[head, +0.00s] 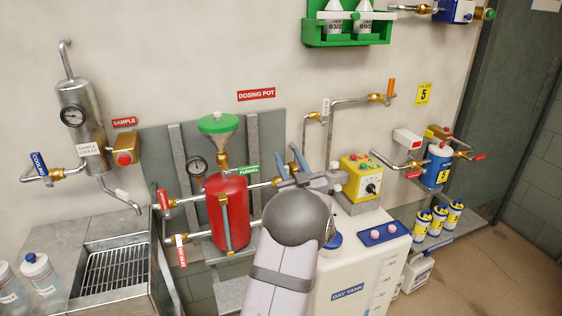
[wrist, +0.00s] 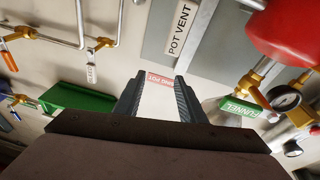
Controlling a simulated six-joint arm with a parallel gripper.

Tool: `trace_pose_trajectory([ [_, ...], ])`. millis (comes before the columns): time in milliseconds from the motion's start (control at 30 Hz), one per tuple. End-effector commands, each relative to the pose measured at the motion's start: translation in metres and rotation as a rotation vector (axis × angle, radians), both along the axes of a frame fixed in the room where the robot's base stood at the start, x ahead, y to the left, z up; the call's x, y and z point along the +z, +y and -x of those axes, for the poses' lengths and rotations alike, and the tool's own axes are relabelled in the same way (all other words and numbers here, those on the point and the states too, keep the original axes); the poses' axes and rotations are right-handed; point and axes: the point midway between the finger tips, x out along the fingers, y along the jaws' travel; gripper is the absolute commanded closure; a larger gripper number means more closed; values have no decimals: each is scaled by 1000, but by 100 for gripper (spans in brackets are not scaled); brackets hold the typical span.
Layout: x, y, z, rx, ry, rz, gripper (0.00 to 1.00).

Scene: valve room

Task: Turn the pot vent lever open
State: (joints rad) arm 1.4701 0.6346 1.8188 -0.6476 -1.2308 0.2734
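The red dosing pot (head: 228,212) hangs on a grey backing plate under a green funnel (head: 218,124). Part of it shows in the wrist view (wrist: 290,32). A white POT VENT label (wrist: 180,28) is beyond my fingers in the wrist view. I cannot make out the pot vent lever itself in either view; in the head view, my arm covers the pipework right of the pot. My gripper (head: 291,162) is up in front of that pipework. In the wrist view its fingers (wrist: 158,98) are apart with nothing between them.
A yellow control box (head: 360,178) and the white day tank (head: 352,275) are close right of my arm. A green FUNNEL tag (wrist: 240,108) and a gauge (wrist: 285,98) show in the wrist view. A sink (head: 115,268) is at the left. Pipes crowd the wall.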

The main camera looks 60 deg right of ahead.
Motion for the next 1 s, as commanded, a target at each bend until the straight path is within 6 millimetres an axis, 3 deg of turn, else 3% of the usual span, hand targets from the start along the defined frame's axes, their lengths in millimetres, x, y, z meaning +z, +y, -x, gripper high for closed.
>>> trace_pose_trajectory([
  [133,-38,3,3,54,35,-152,63],
  [300,-63,6,5,75,54,-240,63],
  [567,-67,4,2,78,58,-252,63],
  [1000,-65,-30,-33,78,57,-250,63],
])
